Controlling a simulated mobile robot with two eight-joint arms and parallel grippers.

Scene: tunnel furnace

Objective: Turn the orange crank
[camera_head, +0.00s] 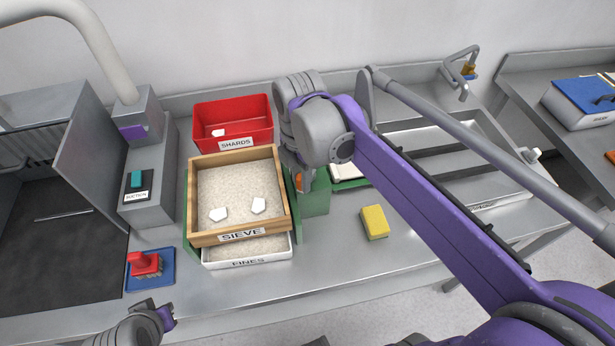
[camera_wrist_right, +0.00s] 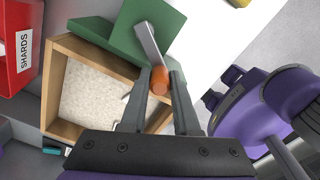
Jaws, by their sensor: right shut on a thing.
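The orange crank handle (camera_wrist_right: 160,80) sits on a grey lever arm (camera_wrist_right: 148,45) that comes out of a green housing (camera_wrist_right: 142,22). My right gripper (camera_wrist_right: 159,84) is shut on the orange handle, one finger on each side of it. In the head view the right gripper (camera_head: 298,182) reaches down to the sieve's right side, and only a bit of orange shows there beside the green housing (camera_head: 316,198). The wooden sieve (camera_head: 195,215) holds sand and white shards, above a white fines tray (camera_head: 248,252). My left gripper (camera_head: 160,320) is low at the left, partly cut off.
A red shards bin (camera_head: 262,125) stands behind the sieve. A yellow sponge (camera_head: 375,221) lies to the right of the green housing. A red brush (camera_head: 146,264) rests on a blue tray (camera_head: 160,285) at the left. A grey machine with a teal switch (camera_head: 136,180) stands left of the sieve.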

